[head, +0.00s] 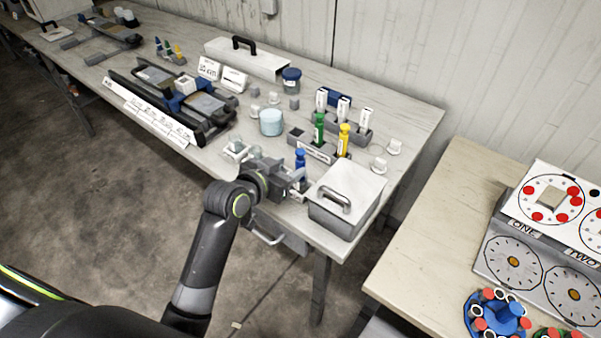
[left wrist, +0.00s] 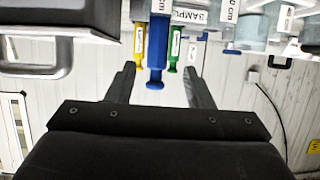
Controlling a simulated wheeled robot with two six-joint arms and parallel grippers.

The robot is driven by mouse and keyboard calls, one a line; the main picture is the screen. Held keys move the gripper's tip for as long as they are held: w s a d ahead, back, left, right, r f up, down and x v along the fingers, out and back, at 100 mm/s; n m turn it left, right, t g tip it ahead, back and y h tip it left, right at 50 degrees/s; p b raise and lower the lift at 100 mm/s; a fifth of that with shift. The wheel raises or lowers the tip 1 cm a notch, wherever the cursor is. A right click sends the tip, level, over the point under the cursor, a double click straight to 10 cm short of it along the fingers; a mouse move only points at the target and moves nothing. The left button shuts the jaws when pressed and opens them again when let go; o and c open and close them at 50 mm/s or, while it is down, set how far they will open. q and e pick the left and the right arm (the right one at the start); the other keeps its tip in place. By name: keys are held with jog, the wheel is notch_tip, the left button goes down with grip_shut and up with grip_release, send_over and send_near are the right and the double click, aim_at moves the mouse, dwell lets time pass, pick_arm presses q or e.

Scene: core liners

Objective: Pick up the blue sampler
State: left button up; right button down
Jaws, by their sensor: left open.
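The blue sampler (head: 299,159) stands upright at the front of the sampler rack (head: 318,152), just beyond my left gripper (head: 293,180). In the left wrist view, which appears upside down, the blue sampler (left wrist: 157,45) lies between the two open fingers (left wrist: 158,78), nearly centred. I cannot tell how deep it is between them; the fingers do not grip it. A green sampler (head: 319,130) and a yellow sampler (head: 343,139) stand behind it, and both also show in the left wrist view. My right gripper is out of view.
A grey lidded box (head: 349,193) with a handle stands close right of my left gripper. Small glass jars (head: 237,148) and a light blue tub (head: 271,123) stand to the left. A dark core tray (head: 170,98) lies further left. A second table (head: 418,235) with a dial panel is at right.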

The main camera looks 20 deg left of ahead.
aim_at(298, 165)
pick_arm(q)
jog(key=shift+p+x, duration=0.75)
jog(key=shift+x, duration=2.15)
jog(key=shift+s+d+f, duration=0.1)
jog(key=shift+d, duration=0.05)
grip_shut()
